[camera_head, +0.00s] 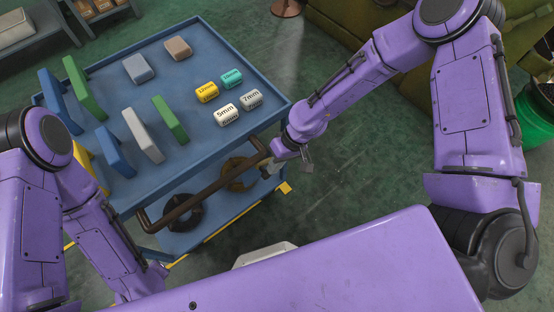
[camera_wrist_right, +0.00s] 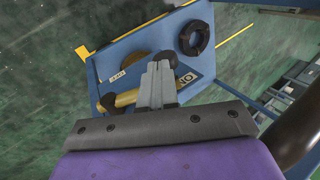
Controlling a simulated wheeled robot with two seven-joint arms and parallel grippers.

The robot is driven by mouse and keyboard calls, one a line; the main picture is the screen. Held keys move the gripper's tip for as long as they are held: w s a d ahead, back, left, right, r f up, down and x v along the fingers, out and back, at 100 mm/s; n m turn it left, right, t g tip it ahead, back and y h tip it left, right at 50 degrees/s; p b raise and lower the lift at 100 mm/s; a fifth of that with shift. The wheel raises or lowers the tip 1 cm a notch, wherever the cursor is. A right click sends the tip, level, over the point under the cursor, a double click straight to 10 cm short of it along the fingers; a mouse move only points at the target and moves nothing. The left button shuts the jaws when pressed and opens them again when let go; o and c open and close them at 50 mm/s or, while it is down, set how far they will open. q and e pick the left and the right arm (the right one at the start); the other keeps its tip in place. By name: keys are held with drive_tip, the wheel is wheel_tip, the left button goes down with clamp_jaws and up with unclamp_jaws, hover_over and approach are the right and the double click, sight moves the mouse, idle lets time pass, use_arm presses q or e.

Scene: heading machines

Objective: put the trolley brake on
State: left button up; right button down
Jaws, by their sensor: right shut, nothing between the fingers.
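The blue trolley (camera_head: 268,110) stands in front of me, with a brown push handle (camera_head: 205,190) along its near side. My right gripper (camera_head: 268,170) is by the right end of this handle, pointing down. In the right wrist view its fingers (camera_wrist_right: 160,66) are shut and empty, over the trolley's lower end. A yellow lever (camera_wrist_right: 118,101) lies to the left of the fingers, which cover part of it; I cannot tell whether they touch. A pale label (camera_wrist_right: 117,75) is on the left and another (camera_wrist_right: 182,82) on the right. My left gripper is out of view.
The top tray holds upright blue, green and grey panels, small blocks and labelled cylinders (camera_head: 226,115). The lower shelf carries a black ring (camera_head: 182,214) and a brass-coloured ring (camera_head: 238,176). Green floor (camera_head: 350,190) is clear right of the trolley.

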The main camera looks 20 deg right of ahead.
drive_tip(key=shift+s+x, duration=0.1)
drive_tip(key=shift+x, duration=0.85)
drive_tip(key=shift+s+x, duration=0.15)
drive_tip(key=shift+x, duration=0.75)
drive_tip(key=shift+a+b, duration=0.2)
drive_tip(key=shift+b, duration=0.1)
drive_tip(key=shift+r, duration=0.1)
drive_tip(key=s+p+v, duration=0.1)
drive_tip(key=v, duration=0.9)
drive_tip(key=shift+w+r, duration=0.35)
drive_tip(key=shift+w, duration=0.15)
